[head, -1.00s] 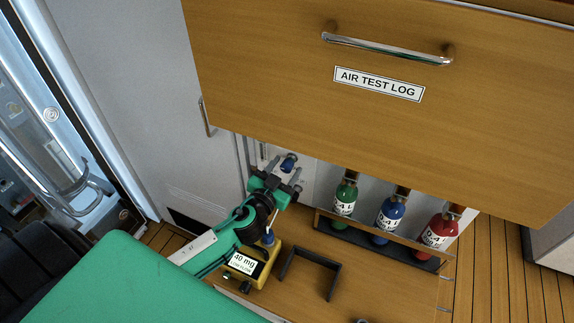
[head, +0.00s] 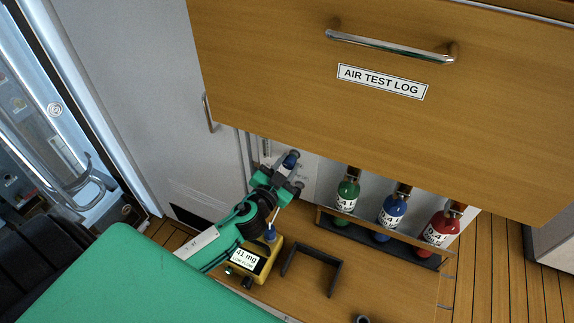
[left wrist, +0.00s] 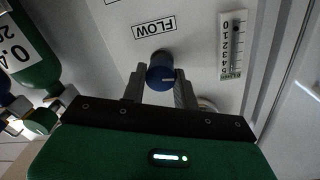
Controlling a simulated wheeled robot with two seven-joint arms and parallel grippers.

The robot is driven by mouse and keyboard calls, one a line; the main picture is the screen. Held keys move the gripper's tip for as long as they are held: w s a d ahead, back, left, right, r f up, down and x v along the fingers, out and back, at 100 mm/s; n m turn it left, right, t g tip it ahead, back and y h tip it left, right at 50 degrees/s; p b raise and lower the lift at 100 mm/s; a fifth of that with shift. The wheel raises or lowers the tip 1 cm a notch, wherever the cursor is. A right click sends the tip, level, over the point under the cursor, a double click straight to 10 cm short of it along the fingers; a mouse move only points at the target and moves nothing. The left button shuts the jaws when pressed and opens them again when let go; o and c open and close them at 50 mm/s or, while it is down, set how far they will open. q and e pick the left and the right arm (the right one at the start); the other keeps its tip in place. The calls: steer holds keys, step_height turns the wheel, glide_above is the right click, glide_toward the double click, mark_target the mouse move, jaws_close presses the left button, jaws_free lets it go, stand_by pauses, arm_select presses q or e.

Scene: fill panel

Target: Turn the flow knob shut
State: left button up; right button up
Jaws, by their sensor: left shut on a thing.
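The blue flow knob (left wrist: 161,73) sticks out of a pale panel below the FLOW label (left wrist: 155,28) in the left wrist view, with a short light mark on its face. My left gripper (left wrist: 160,88) is shut on it, one grey finger on each side. In the head view the knob (head: 290,161) shows at the fingers of my left gripper (head: 294,172), in the opening below the drawer. A vertical flow scale (left wrist: 233,45), numbered from 0, is beside the knob. My right gripper is not in view.
A yellow meter (head: 255,262) reading 41 mg, LOW FLOW, stands beside my left arm. A dark bracket (head: 312,270) lies right of it. Green (head: 347,195), blue (head: 393,210) and red (head: 440,232) bottles stand in a rack. The AIR TEST LOG drawer front (head: 270,90) overhangs them.

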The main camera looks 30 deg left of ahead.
arm_select(q)
steer(key=m+p, duration=0.1)
steer(key=m, duration=0.7)
steer(key=shift+d+y+p, duration=0.1)
steer(key=shift+y+p, duration=0.2)
steer(key=shift+p, duration=0.1)
steer(key=m+p, duration=0.1)
steer(key=m, duration=0.3)
steer(key=shift+f+m+p, duration=0.1)
steer(key=shift+m+p, duration=0.25)
steer(key=shift+m, duration=1.25)
steer(key=shift+y, duration=0.3)
steer(key=o, duration=1)
steer(key=shift+m, duration=0.3)
